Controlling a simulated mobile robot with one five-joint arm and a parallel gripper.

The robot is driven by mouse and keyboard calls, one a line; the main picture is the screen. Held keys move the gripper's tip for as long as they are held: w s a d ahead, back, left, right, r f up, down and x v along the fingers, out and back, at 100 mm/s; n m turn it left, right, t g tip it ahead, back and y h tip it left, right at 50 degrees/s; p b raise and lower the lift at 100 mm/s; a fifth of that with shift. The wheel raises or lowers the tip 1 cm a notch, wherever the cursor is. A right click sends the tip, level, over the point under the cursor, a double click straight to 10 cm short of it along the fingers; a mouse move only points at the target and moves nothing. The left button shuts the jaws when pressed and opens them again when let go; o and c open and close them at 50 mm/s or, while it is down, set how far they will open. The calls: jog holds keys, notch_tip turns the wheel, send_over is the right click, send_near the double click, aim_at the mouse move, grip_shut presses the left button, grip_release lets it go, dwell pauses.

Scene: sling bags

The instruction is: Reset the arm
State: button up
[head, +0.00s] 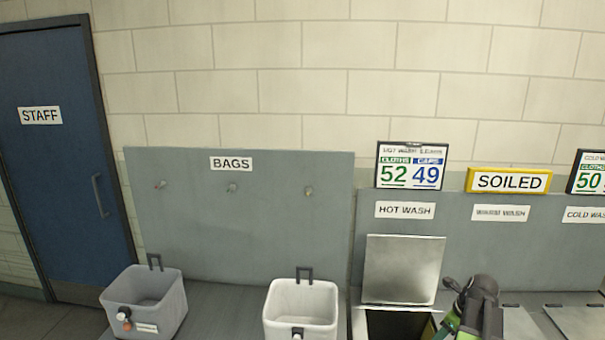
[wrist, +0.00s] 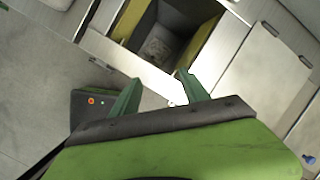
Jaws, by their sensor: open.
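My gripper (wrist: 160,92) shows in the wrist view with its two green fingers spread apart and nothing between them. It hangs over the front edge of an open hatch (wrist: 190,50), which has a dark inside. A greyish patch lies at the bottom of the hatch, too blurred to name. In the head view my dark and green arm (head: 478,305) is at the lower right, beside the opening under the HOT WASH sign (head: 405,210). The fingertips are hard to make out there.
The raised metal lid (head: 403,268) stands behind the opening. Closed lids (head: 578,322) lie to the right. A grey bin (head: 145,312) and a white bin (head: 300,308) stand before the BAGS panel (head: 270,250). A blue STAFF door (head: 62,190) is at left.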

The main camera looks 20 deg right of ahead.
jog(key=w+a+f+n+g+b, duration=0.1)
jog(key=w+a+f+n+b, duration=0.1)
jog(key=a+n, duration=0.55)
jog(key=w+a+f+n+b, duration=0.2)
jog(key=w+a+f+n, duration=0.15)
jog(key=a, duration=0.65)
jog(key=w+a+f+n+g+b, duration=0.1)
jog(key=w+a+f+n+b, duration=0.1)
jog(key=a+n, duration=0.5)
jog(key=s+a+f+n+g+b, duration=0.1)
jog(key=a+n, duration=0.5)
jog(key=a, duration=0.4)
jog(key=s+a+f+n+b, duration=0.1)
jog(key=a+f+n, duration=0.1)
jog(key=a+n, duration=0.5)
jog(key=a, duration=0.3)
jog(key=shift+s+g+b, duration=0.3)
jog(key=shift+g+b, duration=0.05)
jog(key=shift+g, duration=0.05)
